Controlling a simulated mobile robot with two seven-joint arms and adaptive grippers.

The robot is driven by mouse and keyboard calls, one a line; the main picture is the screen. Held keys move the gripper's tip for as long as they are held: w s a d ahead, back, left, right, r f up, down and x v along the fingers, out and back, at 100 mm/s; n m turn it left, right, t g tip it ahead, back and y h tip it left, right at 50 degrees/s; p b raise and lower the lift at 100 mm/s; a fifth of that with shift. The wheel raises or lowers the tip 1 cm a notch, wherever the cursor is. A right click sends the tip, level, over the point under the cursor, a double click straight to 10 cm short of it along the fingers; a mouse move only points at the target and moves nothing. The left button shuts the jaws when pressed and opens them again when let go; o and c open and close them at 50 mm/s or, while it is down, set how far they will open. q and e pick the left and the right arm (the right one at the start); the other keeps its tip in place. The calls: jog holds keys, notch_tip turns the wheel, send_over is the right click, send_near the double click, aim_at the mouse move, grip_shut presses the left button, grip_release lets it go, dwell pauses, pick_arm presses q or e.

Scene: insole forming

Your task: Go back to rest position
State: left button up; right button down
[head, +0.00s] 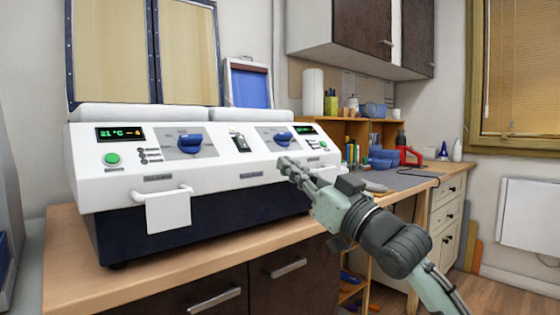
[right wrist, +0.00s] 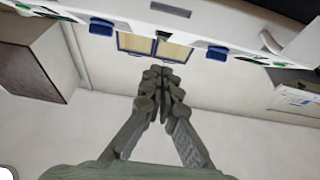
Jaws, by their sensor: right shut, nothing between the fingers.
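My right gripper (head: 287,167) reaches in from the lower right in the head view. Its fingers are shut and empty, in front of the right half of the white forming machine (head: 220,180). The fingertips overlap the panel's lower edge in the picture; whether they touch it, I cannot tell. In the right wrist view the closed fingers of the gripper (right wrist: 165,75) point toward the machine's front. The machine has two blue knobs, the left knob (head: 190,143) and the right knob (head: 283,139). My left gripper is not in view.
The machine stands on a wooden counter (head: 65,262) with dark cabinet doors below. To the right is a desk (head: 405,182) with drawers, holding blue bins and a red tool. Floor at the lower right looks open.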

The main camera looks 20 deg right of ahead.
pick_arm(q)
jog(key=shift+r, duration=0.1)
pick_arm(e)
jog(key=shift+s+f, duration=0.1)
jog(key=shift+s, duration=0.05)
jog(key=d+f+m+g+h, duration=0.1)
jog(key=d+f+g+h, duration=0.2)
jog(key=f, duration=1.6)
jog(key=f+m+g+h, duration=0.25)
jog(key=f+g, duration=0.25)
jog(key=f, duration=1.3)
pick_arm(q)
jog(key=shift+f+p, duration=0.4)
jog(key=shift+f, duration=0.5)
pick_arm(e)
jog(key=s+f+n+g+h, duration=0.1)
jog(key=s+f+g, duration=0.8)
jog(key=s+f, duration=1.9)
jog(key=shift+d+f+g+h, duration=0.35)
jog(key=shift+d+g+h, duration=0.05)
jog(key=shift+h, duration=0.85)
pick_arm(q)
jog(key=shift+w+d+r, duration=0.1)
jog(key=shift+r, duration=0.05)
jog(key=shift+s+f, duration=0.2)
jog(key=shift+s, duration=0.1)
